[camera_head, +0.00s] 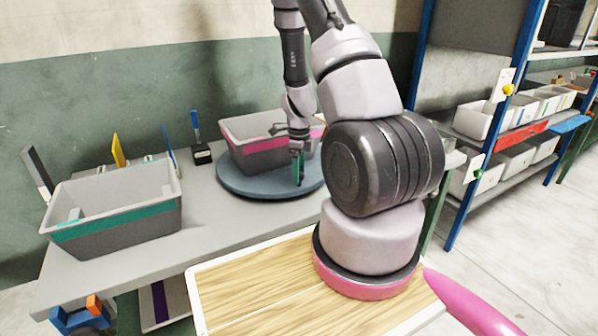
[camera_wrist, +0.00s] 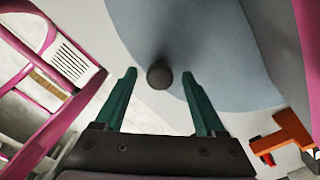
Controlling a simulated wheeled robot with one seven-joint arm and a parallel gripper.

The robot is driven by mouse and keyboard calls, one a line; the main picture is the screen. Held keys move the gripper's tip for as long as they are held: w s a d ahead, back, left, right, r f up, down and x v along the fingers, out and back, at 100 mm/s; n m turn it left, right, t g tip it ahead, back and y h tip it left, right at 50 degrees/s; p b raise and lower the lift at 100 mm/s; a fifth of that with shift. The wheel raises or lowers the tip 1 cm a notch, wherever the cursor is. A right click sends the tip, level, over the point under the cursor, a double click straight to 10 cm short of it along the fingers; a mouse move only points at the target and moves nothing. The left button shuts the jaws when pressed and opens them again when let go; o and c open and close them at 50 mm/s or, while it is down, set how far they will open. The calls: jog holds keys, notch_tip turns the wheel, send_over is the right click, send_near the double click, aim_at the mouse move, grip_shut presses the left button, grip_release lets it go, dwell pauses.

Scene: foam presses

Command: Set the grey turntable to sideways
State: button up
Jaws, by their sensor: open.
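The grey-blue round turntable (camera_head: 235,180) lies on the grey bench and carries a grey bin with a pink band (camera_head: 262,150). In the wrist view the turntable (camera_wrist: 225,40) fills the upper middle and right. A dark round knob (camera_wrist: 159,75) shows at its edge. My gripper (camera_head: 298,170) is over the turntable's front right part, pointing down. In the wrist view my gripper (camera_wrist: 159,73) is open, with one green finger on each side of the knob. I cannot tell whether the fingers touch it or how deep they reach. My arm hides the turntable's right side.
A grey bin with a green band (camera_head: 115,210) stands on the bench at left, with upright coloured handles behind it. A small black block with a blue handle (camera_head: 200,150) stands just left of the turntable. A blue-framed shelf (camera_head: 480,150) with white bins is at right.

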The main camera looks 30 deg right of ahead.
jog(key=shift+c, duration=0.4)
grip_shut()
dwell(0.9)
